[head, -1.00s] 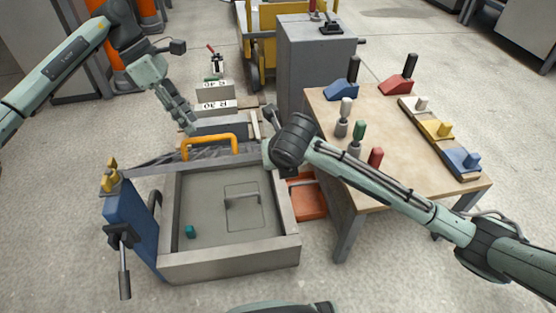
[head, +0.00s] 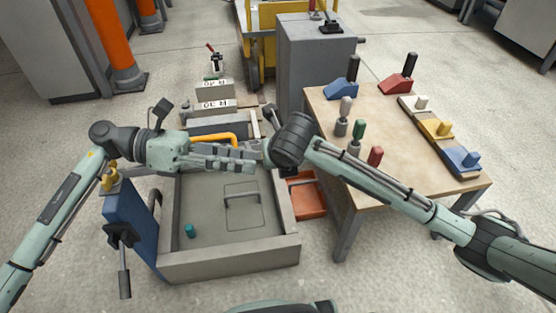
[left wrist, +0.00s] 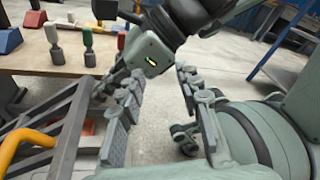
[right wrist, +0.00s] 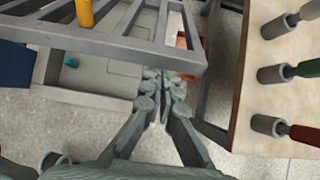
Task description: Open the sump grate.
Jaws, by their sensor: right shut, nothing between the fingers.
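The grey barred grate (right wrist: 125,50) stands raised along the far side of the shallow concrete box in the right wrist view. Its bars (left wrist: 75,125) also show in the left wrist view. An orange handle (head: 222,138) appears to be fixed to it. In the head view my left gripper (head: 255,160) hides most of the grate. The left gripper (left wrist: 160,90) is open with nothing between its fingers. My right gripper (right wrist: 163,82) is shut and empty, close by the grate's frame; whether it touches cannot be told. In the head view the right arm hides it.
The concrete box (head: 230,264) holds a floor with a small handle and a teal cylinder (head: 190,230). A blue panel (head: 130,228) with a lever stands at its left. A wooden table (head: 385,140) with coloured tools is at right. An orange-red bin (head: 308,198) sits between.

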